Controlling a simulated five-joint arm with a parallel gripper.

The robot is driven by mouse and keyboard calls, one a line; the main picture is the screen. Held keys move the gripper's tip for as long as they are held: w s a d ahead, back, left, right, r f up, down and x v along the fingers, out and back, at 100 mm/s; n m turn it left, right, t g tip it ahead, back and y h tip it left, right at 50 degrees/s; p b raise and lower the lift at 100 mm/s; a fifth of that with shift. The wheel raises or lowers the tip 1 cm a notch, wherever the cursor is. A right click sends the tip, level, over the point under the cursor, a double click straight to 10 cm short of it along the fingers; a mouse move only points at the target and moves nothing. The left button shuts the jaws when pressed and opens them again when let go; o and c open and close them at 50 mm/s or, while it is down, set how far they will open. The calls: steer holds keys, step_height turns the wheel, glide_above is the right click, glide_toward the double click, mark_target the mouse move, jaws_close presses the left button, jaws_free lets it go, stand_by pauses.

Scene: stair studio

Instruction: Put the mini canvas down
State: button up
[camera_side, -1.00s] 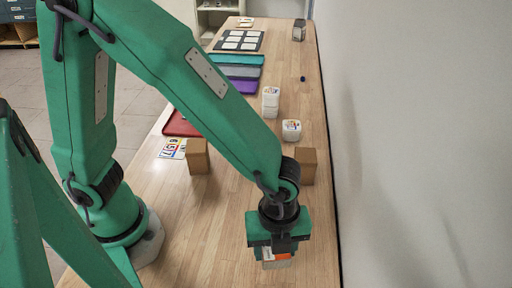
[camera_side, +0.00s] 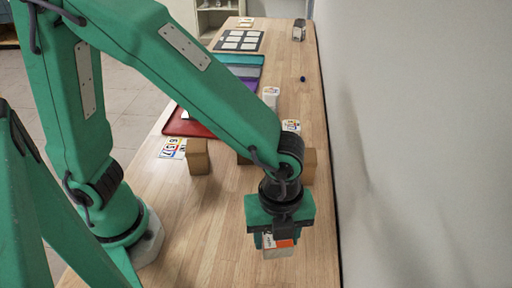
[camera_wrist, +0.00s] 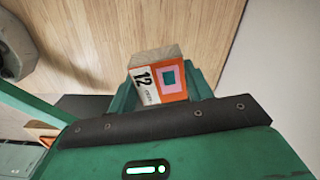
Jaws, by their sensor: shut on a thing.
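The mini canvas (camera_side: 279,252) is a small pale block with an orange label. In the wrist view the mini canvas (camera_wrist: 158,78) shows a white panel with the number 12 and a pink and teal square on orange. My gripper (camera_side: 279,240) is shut on it at the near right of the wooden table, pointing down. In the wrist view my gripper (camera_wrist: 161,92) has a green finger on each side of the block. It appears held above the tabletop, but the gap is hard to judge.
The wooden table (camera_side: 215,235) is bare around my gripper, with a wall (camera_side: 400,150) close on the right. Farther back are a brown box (camera_side: 198,157), another brown box (camera_side: 309,166) partly behind my arm, number cards (camera_side: 172,148), a red tray (camera_side: 185,125) and white containers (camera_side: 291,126).

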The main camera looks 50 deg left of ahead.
steer(key=shift+d+r+n, duration=0.65)
steer(key=shift+d+n, duration=0.25)
steer(key=shift+d, duration=0.7)
glide_above(302, 239)
step_height(302, 239, down, 7)
steer(key=shift+f, duration=2)
steer(key=shift+f, duration=0.15)
steer(key=o, duration=1)
steer(key=shift+c, duration=0.2)
step_height(302, 239, up, 12)
